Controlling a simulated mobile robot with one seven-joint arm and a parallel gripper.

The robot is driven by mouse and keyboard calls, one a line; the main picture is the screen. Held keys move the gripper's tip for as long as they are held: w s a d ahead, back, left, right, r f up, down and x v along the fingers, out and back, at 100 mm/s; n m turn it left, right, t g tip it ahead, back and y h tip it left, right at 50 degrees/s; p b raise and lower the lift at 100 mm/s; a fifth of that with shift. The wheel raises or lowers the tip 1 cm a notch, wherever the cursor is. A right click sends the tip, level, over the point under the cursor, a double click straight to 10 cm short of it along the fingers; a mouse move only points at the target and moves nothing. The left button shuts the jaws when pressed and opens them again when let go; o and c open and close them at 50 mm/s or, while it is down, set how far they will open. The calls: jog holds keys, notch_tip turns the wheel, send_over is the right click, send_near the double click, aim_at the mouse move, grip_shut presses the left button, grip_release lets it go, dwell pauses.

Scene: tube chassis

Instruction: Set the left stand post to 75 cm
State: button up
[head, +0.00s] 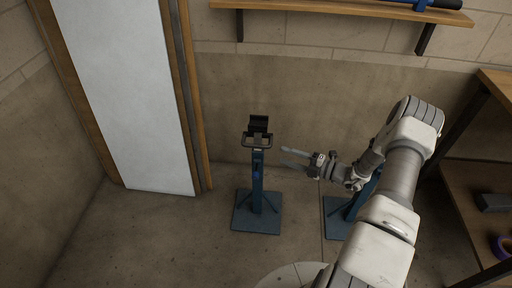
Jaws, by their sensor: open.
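The left stand post (257,182) is a blue upright on a square blue base plate (243,218). A dark cradle (258,126) and a handle-like bar (257,142) sit at its top. A height scale cannot be read at this size. My gripper (283,158) is open and empty, just right of the post near its upper part, fingers pointing left. I cannot tell whether a fingertip touches the post. A second blue stand (340,218) is to the right, its upper part hidden behind my arm.
A white door panel (130,90) in a wooden frame is at the left. A wooden wall shelf (350,10) holds a blue and black item. A wooden rack (475,195) stands at the right with a purple ring (501,246). Floor left of the stand is clear.

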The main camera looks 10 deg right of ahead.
aim_at(256, 145)
jog(key=b+x, duration=0.2)
jog(key=x, duration=1)
jog(key=shift+w+a, duration=0.2)
jog(key=shift+a, duration=0.1)
grip_shut()
dwell(0.8)
